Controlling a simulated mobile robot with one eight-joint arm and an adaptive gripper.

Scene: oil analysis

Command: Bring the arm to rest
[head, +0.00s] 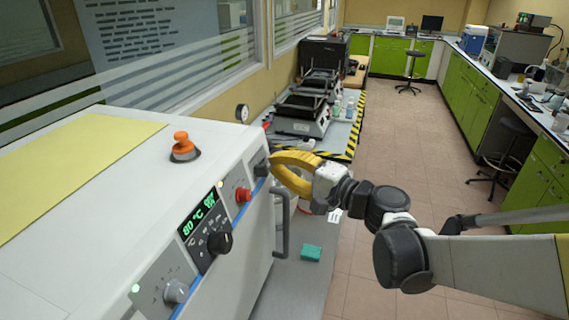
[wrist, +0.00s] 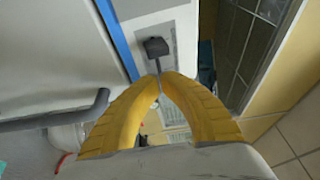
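My gripper (head: 275,164) has yellow fingers and is at the front right edge of the white machine (head: 75,235). In the wrist view the two fingertips of my gripper (wrist: 159,77) come together, so it looks shut. A small dark switch or lever (wrist: 156,47) on the machine's panel lies just beyond the tips, with its thin stem ending close to them. I cannot tell whether the tips touch it, and nothing is clearly held between the fingers. My arm (head: 385,215) reaches in from the right of the head view.
The machine has an orange knob (head: 183,145) on top, a lit display (head: 199,213), a red button (head: 243,195) and a grey handle (head: 282,225) below the gripper. A green block (head: 311,253) lies on the grey surface. Black equipment (head: 303,112) stands behind.

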